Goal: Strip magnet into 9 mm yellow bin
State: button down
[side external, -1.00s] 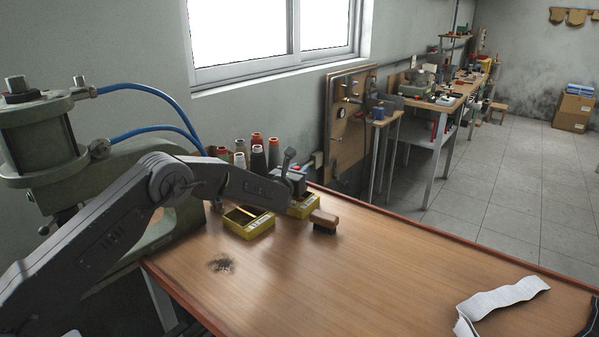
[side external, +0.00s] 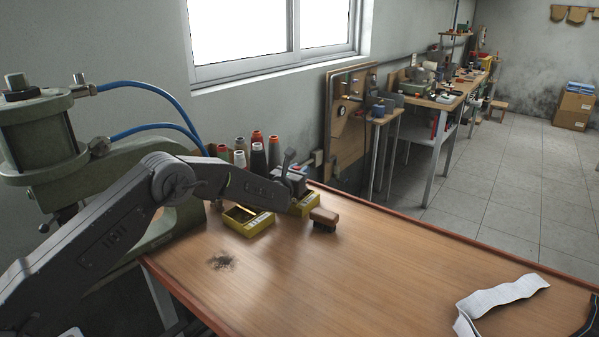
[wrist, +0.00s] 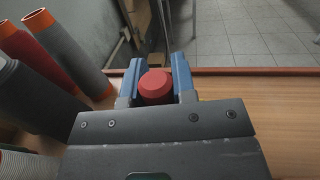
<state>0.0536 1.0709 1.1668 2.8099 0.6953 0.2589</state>
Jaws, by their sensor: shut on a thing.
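My gripper (wrist: 157,82) has blue fingers shut on a red, blunt-ended thing (wrist: 156,87), which I take to be the magnet. Only its red end shows; its lower part is hidden. In the side view my gripper is at the far end of the arm, small and partly hidden, above the farther yellow bin. One yellow bin (side external: 262,223) stands by the press, with its open top showing. The other yellow bin (side external: 307,207) is behind it to the right, partly covered by my arm. I cannot read which is the 9 mm one.
A dark scatter of small bits (side external: 221,262) is on the bench (side external: 370,270). Thread spools (side external: 258,158) stand behind the arm and close left in the wrist view (wrist: 65,60). A white strip (side external: 500,295) lies front right.

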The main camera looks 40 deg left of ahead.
jog(key=shift+s, duration=0.4)
jog(key=shift+s+d+f, duration=0.1)
jog(key=shift+s+f, duration=0.05)
jog(key=shift+s, duration=0.55)
jog(key=shift+s, duration=0.1)
jog(key=shift+r, duration=3.65)
